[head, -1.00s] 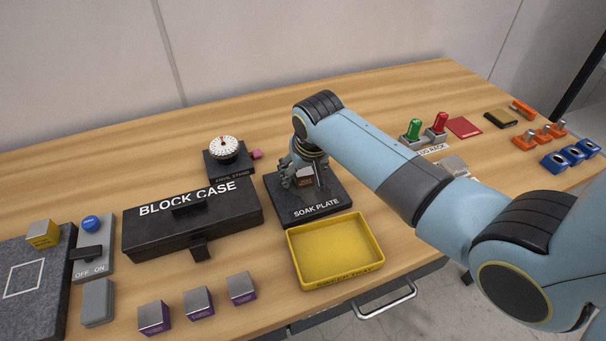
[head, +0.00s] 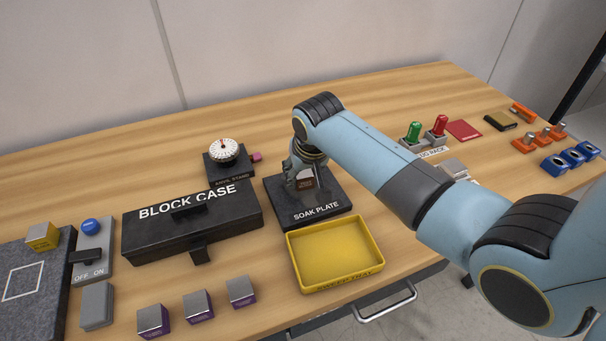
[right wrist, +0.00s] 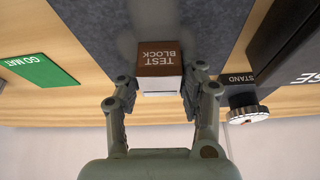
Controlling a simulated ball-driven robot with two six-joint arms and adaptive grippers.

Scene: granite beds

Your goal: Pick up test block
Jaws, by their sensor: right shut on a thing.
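The test block (right wrist: 158,62) has a brown face with white lettering and a pale metal side. It sits over the dark soak plate (head: 283,211); I cannot tell whether it touches the plate. In the head view the block (head: 306,184) is partly hidden by my gripper. My right gripper (right wrist: 156,88) is shut on the block, one finger on each side. It also shows in the head view (head: 303,178) over the soak plate. My left gripper is not in view.
The yellow tray (head: 378,273) stands in front of the soak plate. The black block case (head: 150,238) is left of it, and the dial gauge stand (head: 222,180) is behind. Several purple-sided blocks (head: 198,305) line the front edge. The wood behind the plate is clear.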

